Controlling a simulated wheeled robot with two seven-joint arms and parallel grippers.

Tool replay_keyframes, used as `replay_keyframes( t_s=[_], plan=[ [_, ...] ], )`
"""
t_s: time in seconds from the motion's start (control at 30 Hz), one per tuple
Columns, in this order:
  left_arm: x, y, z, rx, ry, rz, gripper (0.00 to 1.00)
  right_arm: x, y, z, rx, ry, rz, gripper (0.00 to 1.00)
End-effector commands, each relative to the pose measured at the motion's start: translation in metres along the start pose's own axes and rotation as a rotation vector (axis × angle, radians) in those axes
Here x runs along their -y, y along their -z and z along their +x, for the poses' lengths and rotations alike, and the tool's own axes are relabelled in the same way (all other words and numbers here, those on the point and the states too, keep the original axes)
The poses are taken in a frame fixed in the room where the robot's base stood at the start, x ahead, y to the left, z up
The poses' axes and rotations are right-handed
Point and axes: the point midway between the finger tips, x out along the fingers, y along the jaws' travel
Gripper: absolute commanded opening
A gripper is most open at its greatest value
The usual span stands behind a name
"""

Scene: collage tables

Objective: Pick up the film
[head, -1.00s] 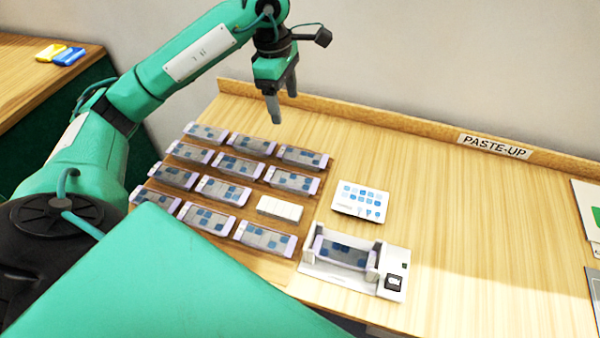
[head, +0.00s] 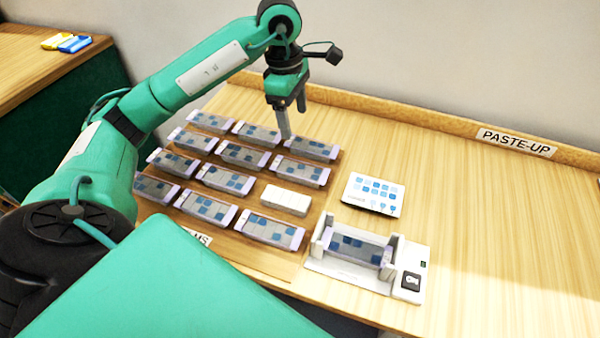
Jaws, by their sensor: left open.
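Several grey film strips with blue squares and lilac ends lie in rows on a brown board on the table. One film (head: 311,147) is in the far row at the right, and another film (head: 256,133) is left of it. A further film (head: 354,248) sits in a white holder (head: 408,275) at the front right. My left gripper (head: 293,121) is open and empty, pointing down. Its near fingertip shows between the two far-row films; its height above them is hard to tell. My right gripper is not in view.
A white block (head: 286,199) lies among the films. A white card with blue squares (head: 373,194) lies behind the holder. A "PASTE-UP" label (head: 517,142) is on the raised back edge. The table's right part is mostly clear.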

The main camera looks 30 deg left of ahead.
Motion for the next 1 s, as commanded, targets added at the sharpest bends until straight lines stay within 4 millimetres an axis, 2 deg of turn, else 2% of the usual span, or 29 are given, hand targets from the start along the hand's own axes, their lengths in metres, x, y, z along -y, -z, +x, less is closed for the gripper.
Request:
replay_keyframes(
  t_s=[0.2,0.33,0.63,1.0],
  plan=[
    [0.002,0.0,0.043,-0.002,0.006,0.0,0.73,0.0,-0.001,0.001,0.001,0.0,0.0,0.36],
    [0.002,0.0,0.064,-0.001,0.005,0.0,0.73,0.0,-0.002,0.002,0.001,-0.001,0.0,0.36],
    [0.004,0.0,0.085,0.0,0.004,0.001,0.73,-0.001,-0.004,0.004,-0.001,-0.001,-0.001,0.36],
    [0.009,0.001,0.127,-0.001,0.003,0.0,0.73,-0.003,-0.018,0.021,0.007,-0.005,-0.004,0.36]
  ],
)
